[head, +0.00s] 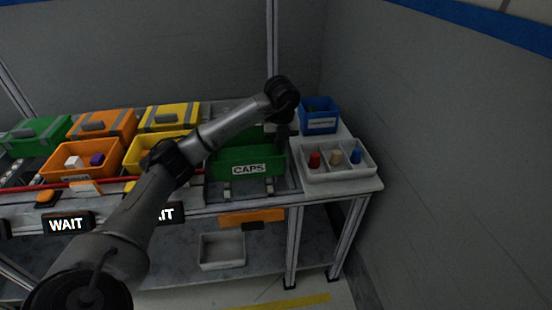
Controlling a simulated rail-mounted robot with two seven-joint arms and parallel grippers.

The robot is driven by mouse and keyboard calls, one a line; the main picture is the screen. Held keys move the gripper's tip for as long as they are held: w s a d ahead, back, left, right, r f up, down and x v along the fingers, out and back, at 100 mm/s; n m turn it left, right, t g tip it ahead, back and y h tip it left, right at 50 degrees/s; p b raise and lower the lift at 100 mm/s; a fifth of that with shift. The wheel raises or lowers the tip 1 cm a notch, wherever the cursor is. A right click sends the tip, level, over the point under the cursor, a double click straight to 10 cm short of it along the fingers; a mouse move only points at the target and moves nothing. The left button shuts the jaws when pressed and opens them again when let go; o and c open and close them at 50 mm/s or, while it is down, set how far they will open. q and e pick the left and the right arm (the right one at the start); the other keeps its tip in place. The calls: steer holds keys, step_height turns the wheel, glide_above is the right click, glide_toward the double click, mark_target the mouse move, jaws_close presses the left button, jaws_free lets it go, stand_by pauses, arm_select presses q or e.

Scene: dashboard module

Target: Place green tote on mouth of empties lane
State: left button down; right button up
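The green tote (228,160) has a white label reading CAPS on its near wall. It sits on the bench just right of the yellow bins, above two small light-coloured supports. My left arm reaches across from the lower left, and its wrist hangs over the tote's right side. My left gripper (282,132) points down at the tote's right rear edge. It is dark and small, so I cannot tell whether its fingers touch or grip the rim. The arm hides part of the tote's left rear. My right gripper is not in view. I cannot identify the empties lane mouth for certain.
A white divided tray (340,174) holds red, tan and blue pieces, with a blue bin (320,122) behind it. Orange bins (60,162) and a lidded green bin (38,133) stand at left. WAIT signs (67,224) line the front. A white bin (222,250) sits below.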

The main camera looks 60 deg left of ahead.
arm_select(q)
steer(key=shift+s+a+f, duration=0.15)
steer(key=shift+a+f, duration=0.25)
steer(key=shift+a, duration=0.25)
step_height(320, 180, down, 4)
steer(key=b, duration=0.3)
steer(key=c, duration=1.7)
jaws_free()
steer(key=shift+f, duration=0.1)
steer(key=shift+c, duration=0.2)
steer(key=o, duration=0.4)
